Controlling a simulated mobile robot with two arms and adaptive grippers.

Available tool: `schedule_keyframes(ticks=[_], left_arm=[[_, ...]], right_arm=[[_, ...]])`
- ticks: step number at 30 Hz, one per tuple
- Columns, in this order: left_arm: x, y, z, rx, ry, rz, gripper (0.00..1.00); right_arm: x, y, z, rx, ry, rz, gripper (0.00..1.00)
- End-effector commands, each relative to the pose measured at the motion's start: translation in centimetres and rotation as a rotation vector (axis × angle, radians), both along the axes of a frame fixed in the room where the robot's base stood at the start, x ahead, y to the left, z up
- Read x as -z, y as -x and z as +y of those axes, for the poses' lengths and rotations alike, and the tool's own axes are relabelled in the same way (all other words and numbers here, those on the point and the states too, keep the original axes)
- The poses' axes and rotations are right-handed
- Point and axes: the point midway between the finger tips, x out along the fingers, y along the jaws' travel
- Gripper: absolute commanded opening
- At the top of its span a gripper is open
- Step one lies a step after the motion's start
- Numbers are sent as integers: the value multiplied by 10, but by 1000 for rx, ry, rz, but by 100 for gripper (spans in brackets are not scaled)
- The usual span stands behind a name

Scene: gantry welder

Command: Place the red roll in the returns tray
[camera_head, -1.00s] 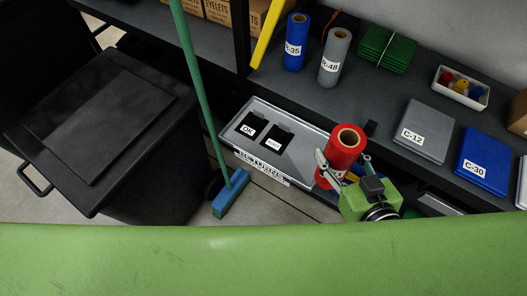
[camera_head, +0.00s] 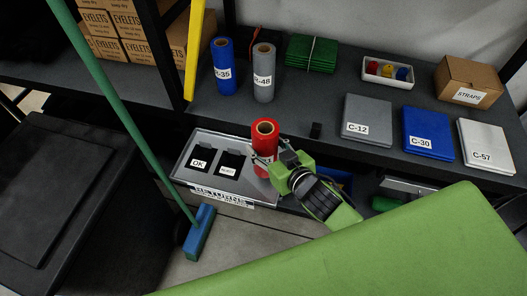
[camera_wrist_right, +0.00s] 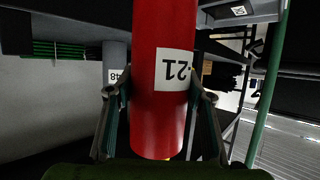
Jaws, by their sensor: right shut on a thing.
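The red roll (camera_head: 265,137) is upright in my right gripper (camera_head: 268,160), which is shut on it. In the right wrist view the red roll (camera_wrist_right: 160,110) stands between the two fingers of the gripper (camera_wrist_right: 160,105), with a white label ending in 21. The grey returns tray (camera_head: 183,172) is below the shelf, with a RETURNS label on its front. In the head view the roll overlaps the tray's right part; I cannot tell whether its bottom touches the tray. My left gripper is not in view.
A blue roll (camera_head: 224,68) and a grey roll (camera_head: 263,72) stand on the shelf above. A green-handled broom (camera_head: 200,232) leans in front of the tray's left, beside a black bin (camera_head: 50,190).

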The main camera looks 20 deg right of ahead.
Motion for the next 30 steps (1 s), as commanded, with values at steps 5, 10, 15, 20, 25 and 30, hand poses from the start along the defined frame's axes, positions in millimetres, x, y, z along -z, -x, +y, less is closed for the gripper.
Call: schedule_keyframes(ticks=[5, 10, 15, 20, 25, 30], left_arm=[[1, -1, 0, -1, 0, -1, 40], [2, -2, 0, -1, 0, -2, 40], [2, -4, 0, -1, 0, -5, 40], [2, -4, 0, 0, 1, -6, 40], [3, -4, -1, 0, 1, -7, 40], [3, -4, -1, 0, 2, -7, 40]], right_arm=[[9, -10, 2, -1, 1, -5, 12], [33, -10, 2, 0, 1, -2, 12], [40, -10, 2, -1, -1, -6, 12], [40, -10, 2, -1, -1, -6, 12], [44, -9, 2, 0, 0, 0, 56], [44, -9, 2, 0, 0, 0, 65]])
